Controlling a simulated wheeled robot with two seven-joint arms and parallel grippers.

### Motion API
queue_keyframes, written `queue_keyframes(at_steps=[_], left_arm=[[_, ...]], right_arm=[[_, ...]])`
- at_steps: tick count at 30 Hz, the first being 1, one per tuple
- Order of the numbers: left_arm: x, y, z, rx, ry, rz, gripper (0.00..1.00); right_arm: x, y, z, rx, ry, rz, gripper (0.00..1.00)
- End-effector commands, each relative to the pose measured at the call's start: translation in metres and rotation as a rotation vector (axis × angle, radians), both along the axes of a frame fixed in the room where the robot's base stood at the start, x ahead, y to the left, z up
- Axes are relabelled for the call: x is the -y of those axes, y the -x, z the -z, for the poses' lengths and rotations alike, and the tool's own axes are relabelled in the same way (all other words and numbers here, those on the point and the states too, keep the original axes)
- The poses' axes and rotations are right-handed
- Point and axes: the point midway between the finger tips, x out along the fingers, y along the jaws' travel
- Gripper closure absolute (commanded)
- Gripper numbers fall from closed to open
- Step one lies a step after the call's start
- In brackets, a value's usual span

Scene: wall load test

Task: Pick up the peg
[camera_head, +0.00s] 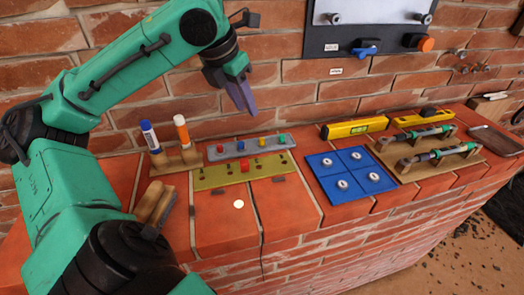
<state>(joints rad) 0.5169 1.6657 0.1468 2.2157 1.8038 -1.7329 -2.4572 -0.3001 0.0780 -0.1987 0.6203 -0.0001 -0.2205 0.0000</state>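My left gripper (242,108) hangs above and behind the boards, against the brick wall, apart from all the pegs. Its purple-grey fingers overlap in this view, so their gap is unclear. I see nothing held. My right gripper is out of view.
To the right are a blue panel (335,176), a yellow level (354,127) and a wooden rack (430,165) with tools. A white disc (238,204) lies in front.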

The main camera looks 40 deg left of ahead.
Motion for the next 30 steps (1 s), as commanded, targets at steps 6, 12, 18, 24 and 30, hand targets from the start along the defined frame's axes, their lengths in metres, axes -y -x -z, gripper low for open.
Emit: queue_keyframes(at_steps=[6,12,18,24,30], left_arm=[[0.000,-0.021,0.057,-0.005,0.001,0.001,0.66],[0.000,-0.033,0.080,-0.005,0.001,0.000,0.66],[0.000,-0.047,0.111,-0.006,0.001,0.000,0.66],[0.000,-0.051,0.120,-0.001,0.001,0.001,0.66],[0.000,-0.050,0.120,-0.002,0.001,0.001,1.00]], right_arm=[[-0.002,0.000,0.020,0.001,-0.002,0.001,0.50],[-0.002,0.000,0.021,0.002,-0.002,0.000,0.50],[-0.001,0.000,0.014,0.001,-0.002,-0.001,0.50],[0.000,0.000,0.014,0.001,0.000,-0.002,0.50],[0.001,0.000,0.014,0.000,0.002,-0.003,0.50]])
